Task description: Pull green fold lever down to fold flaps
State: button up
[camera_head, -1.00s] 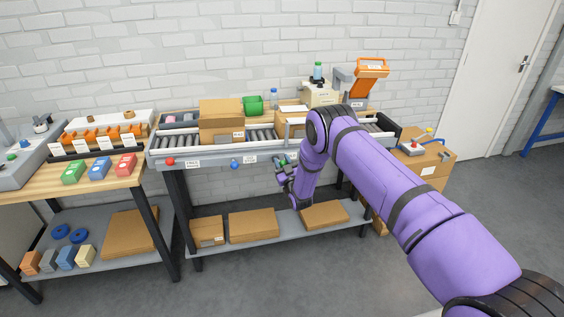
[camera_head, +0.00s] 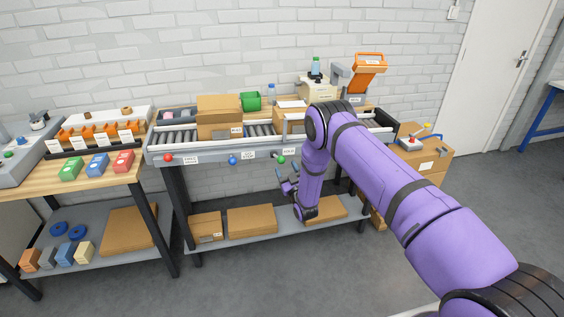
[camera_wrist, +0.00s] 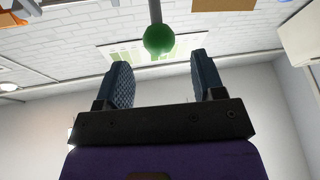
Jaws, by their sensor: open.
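The green ball knob of the fold lever (camera_head: 281,160) sits on the front rail of the conveyor bench, by a small white label. In the wrist view the green knob (camera_wrist: 158,39) hangs on a grey rod, just beyond the fingertips and centred between them. My gripper (camera_head: 286,181) is just below the knob, open and empty; its two blue-grey fingers (camera_wrist: 160,62) also show in the wrist view, apart from the knob. An open cardboard box (camera_head: 219,118) stands on the rollers; its flap state is hard to tell.
A red knob (camera_head: 168,158) and a blue knob (camera_head: 233,160) sit further left on the same rail. The lower shelf (camera_head: 275,238) with flat cartons lies below my gripper.

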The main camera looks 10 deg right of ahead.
jog(key=v, duration=0.4)
jog(key=shift+s+d+f, duration=0.1)
jog(key=shift+s, duration=0.2)
dwell(0.6)
